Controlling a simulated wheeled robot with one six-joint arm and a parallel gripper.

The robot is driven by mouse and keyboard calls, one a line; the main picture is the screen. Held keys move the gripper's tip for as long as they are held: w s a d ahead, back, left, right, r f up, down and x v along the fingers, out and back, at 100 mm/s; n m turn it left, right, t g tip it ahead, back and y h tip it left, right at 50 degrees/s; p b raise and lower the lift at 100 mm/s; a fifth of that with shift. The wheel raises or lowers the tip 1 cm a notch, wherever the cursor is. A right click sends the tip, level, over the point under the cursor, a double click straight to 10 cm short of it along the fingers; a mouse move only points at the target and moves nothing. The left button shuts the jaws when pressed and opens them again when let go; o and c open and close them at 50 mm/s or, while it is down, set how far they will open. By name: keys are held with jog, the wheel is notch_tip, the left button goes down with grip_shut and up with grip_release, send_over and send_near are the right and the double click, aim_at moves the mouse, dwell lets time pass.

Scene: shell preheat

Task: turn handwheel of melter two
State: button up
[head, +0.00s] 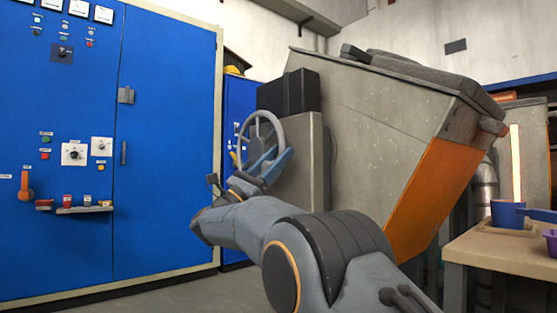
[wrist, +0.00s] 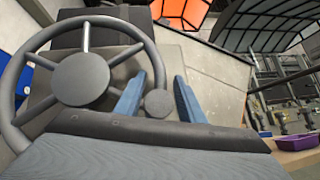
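A grey spoked handwheel (head: 281,132) is mounted on a grey box-shaped unit (head: 301,160) beside the large tilted melter body (head: 400,95). In the wrist view the handwheel (wrist: 80,79) fills the left side, with its round hub and a small round handle knob (wrist: 158,103) at the right of its rim. My gripper (head: 274,160) is at the wheel's lower part in the head view. In the wrist view my gripper (wrist: 160,92) has its two blue fingers apart, one on each side of the knob, with small gaps seeming to show. Whether they touch it is not clear.
A blue control cabinet (head: 165,150) with switches and an orange lever stands at the left. A workbench (head: 500,247) with a blue pan (head: 507,213) and a purple container (head: 551,241) is at the right. Some free floor shows in front of the cabinet.

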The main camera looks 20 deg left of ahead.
aim_at(264, 171)
jog(key=shift+o, duration=0.5)
jog(key=shift+w+f, duration=0.1)
jog(key=shift+f, duration=0.05)
jog(key=shift+a, duration=0.1)
jog(key=shift+a+f, duration=0.1)
jog(key=shift+f, duration=0.15)
jog(key=shift+p+v, duration=1.55)
jog(key=shift+v, duration=2.15)
jog(key=shift+r, duration=0.1)
